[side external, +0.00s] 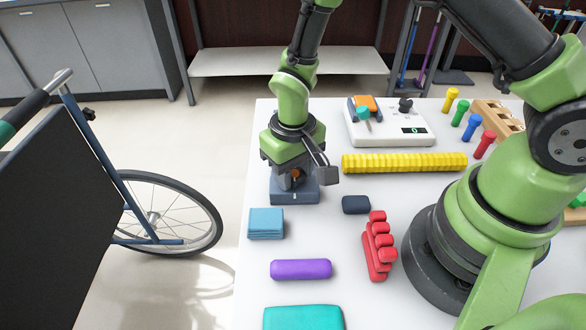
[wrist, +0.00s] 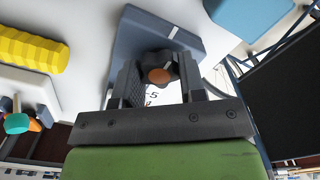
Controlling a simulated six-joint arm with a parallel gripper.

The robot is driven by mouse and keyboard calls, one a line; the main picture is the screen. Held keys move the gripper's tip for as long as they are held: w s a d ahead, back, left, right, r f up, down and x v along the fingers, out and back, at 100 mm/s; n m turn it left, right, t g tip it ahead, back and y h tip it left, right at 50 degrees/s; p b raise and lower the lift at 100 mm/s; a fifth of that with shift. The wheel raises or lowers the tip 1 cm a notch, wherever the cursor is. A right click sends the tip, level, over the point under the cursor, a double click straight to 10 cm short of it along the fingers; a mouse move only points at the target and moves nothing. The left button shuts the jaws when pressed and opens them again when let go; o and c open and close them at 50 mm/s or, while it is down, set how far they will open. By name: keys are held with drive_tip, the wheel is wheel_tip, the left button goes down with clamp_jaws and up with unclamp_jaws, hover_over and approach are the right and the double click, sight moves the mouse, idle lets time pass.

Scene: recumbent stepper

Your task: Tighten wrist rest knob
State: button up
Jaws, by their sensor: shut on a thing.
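The wrist rest knob (wrist: 158,72) is dark and lobed with an orange-brown centre cap. It sits on a blue-grey base block (side external: 294,192) near the table's left edge. My gripper (side external: 296,176) points down over the block. In the wrist view its two fingers (wrist: 157,82) stand on either side of the knob and are shut on it. A small printed white scale with a "5" shows beside the knob in the wrist view. The base block also shows in the wrist view (wrist: 185,42). How tight the knob is cannot be seen.
A folded blue cloth (side external: 266,223), a dark small block (side external: 356,205) and a purple roll (side external: 301,269) lie nearby. A yellow ridged roll (side external: 404,163) and a white device (side external: 389,125) stand behind, right. Red dumbbell-like pieces (side external: 378,246) lie centre. A wheelchair (side external: 160,215) stands left of the table.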

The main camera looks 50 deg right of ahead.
drive_tip(key=o, duration=0.9)
drive_tip(key=shift+r, duration=0.1)
wheel_tip(320, 180, up, 10)
drive_tip(key=shift+f, duration=0.1)
wheel_tip(320, 180, up, 12)
drive_tip(key=m+t+y, duration=0.1)
drive_tip(key=t, duration=0.2)
hover_over(294, 171)
drive_tip(key=s+d, duration=0.3)
drive_tip(key=s, duration=0.2)
drive_tip(key=s+r+t, duration=0.1)
drive_tip(key=s, duration=0.2)
drive_tip(key=s+d+r+t, duration=0.1)
drive_tip(key=s+r, duration=0.1)
drive_tip(key=s, duration=0.1)
drive_tip(key=s+r+m+t+y, duration=0.1)
drive_tip(key=s+r+t, duration=0.1)
drive_tip(key=s, duration=0.1)
drive_tip(key=shift+s+d+r, duration=0.15)
drive_tip(key=shift+s+d, duration=0.1)
drive_tip(key=shift+d, duration=0.05)
